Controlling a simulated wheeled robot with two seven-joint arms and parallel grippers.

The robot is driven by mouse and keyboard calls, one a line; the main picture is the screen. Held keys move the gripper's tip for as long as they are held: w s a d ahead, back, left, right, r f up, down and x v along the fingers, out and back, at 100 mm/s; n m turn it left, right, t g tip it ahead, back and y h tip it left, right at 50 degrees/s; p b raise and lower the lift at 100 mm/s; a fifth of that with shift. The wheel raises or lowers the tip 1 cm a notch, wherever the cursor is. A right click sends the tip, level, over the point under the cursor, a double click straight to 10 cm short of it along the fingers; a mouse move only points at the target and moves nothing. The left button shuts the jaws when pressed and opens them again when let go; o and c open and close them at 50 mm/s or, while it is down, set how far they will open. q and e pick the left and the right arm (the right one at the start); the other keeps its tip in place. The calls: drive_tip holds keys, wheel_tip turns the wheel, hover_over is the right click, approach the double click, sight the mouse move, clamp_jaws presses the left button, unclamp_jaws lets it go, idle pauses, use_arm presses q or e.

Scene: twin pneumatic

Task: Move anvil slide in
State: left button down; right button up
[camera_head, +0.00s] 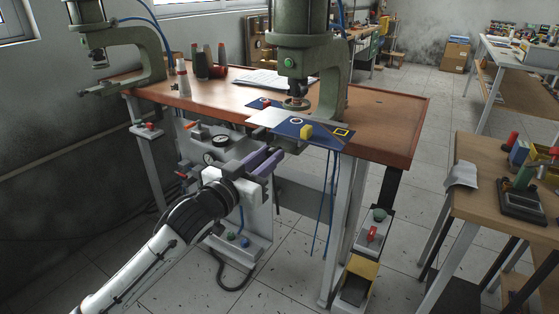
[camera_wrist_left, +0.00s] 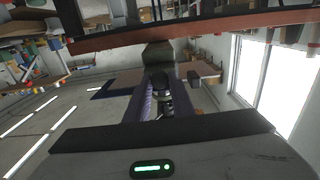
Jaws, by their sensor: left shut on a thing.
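In the left wrist view, the purple fingers (camera_wrist_left: 155,105) are shut around a dark rounded knob (camera_wrist_left: 160,82), which appears to be the slide's handle. The knob is hidden in the head view. The slide plate lies by the blue board (camera_head: 325,134), under the right-hand green press (camera_head: 300,50). A round anvil (camera_head: 296,104) sits below the press ram. My right gripper is not in view.
A side table (camera_head: 480,180) stands at right, with open floor between.

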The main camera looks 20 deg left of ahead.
use_arm(q)
drive_tip(key=c, duration=1.9)
unclamp_jaws()
drive_tip(key=shift+w+r, duration=0.1)
drive_tip(key=shift+r, duration=0.05)
drive_tip(key=o, duration=0.3)
drive_tip(key=shift+w, duration=0.15)
drive_tip(key=shift+o, duration=0.2)
drive_tip(key=s+a, duration=0.1)
drive_tip(key=s, duration=0.9)
drive_tip(key=shift+s, duration=0.2)
drive_tip(key=shift+f, duration=0.2)
drive_tip(key=s+d+f+g, duration=0.2)
drive_tip(key=s+f+g, duration=0.15)
drive_tip(key=f, duration=0.65)
drive_tip(key=s+d+f+g, duration=0.2)
drive_tip(key=s+d+f, duration=0.15)
drive_tip(key=f, duration=0.65)
drive_tip(key=s+d+f+g+p, duration=0.1)
drive_tip(key=s+d+f+g, duration=0.1)
drive_tip(key=s+d+f, duration=0.2)
drive_tip(key=s+d+f+m+g, duration=0.1)
drive_tip(key=s+d+f, duration=0.3)
drive_tip(key=s+f, duration=0.6)
drive_tip(key=shift+s+f+g+h+p, duration=0.2)
drive_tip(key=shift+s+g+h+p, duration=0.15)
drive_tip(key=shift+s+g+h, duration=0.1)
